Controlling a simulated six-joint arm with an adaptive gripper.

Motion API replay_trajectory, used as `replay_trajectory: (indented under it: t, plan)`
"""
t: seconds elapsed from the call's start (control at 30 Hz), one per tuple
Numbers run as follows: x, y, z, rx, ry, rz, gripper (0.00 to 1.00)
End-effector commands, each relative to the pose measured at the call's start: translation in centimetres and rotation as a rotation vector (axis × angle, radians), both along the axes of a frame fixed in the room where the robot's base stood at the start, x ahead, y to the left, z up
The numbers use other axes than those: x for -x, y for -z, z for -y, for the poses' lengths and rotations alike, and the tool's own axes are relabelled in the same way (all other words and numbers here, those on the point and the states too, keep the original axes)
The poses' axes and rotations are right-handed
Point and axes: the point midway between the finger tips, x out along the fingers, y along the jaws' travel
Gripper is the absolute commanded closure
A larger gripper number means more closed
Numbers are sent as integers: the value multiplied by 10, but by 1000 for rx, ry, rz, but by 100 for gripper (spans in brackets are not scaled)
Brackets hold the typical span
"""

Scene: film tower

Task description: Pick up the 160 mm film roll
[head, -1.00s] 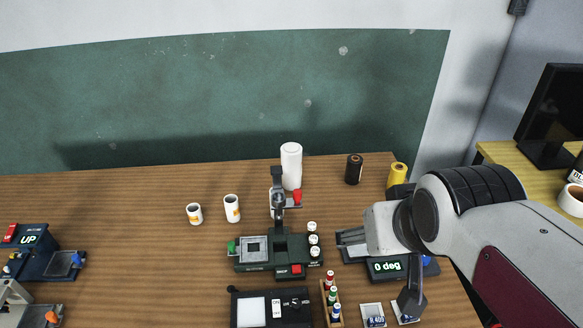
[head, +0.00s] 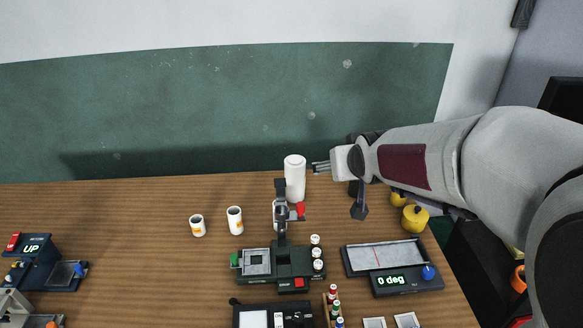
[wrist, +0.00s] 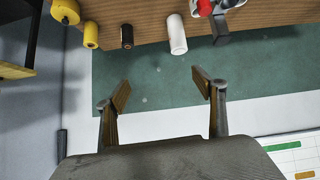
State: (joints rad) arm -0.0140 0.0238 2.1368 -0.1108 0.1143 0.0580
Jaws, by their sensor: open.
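A tall plain white roll (head: 295,182) stands upright on the table behind a small green device. It also shows in the wrist view (wrist: 176,36). Two shorter white rolls with orange bands, the taller (head: 235,221) and the smaller (head: 197,226), stand to its left. Another white roll is partly hidden behind the device's post. No size marking is legible, so I cannot tell from print which roll is 160 mm. My gripper (head: 317,167) is open and empty, just right of the tall roll's upper part in the head view. The wrist view shows its fingers (wrist: 162,90) spread, apart from every roll.
A green device (head: 275,264) with a dark post and red knob stands in front of the tall roll. A black roll (wrist: 127,37) and yellow containers (head: 415,218) stand to its right. A tilt plate reading "0 deg" (head: 392,281) is front right. The table's left middle is clear.

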Motion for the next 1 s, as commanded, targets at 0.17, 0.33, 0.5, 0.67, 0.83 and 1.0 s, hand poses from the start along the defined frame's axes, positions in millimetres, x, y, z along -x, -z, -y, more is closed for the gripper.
replay_trajectory:
  t: [0.17, 0.33, 0.5, 0.67, 0.83, 1.0]
  plan:
    - [-39, 15, -5, -1, -16, 43, 31]
    - [-73, 30, -10, -5, -31, 88, 31]
    - [-105, 48, -16, -11, -49, 134, 31]
    - [-133, 67, -22, -18, -65, 175, 31]
    - [-159, 89, -29, -29, -85, 220, 31]
    - [-181, 114, -36, -42, -105, 264, 31]
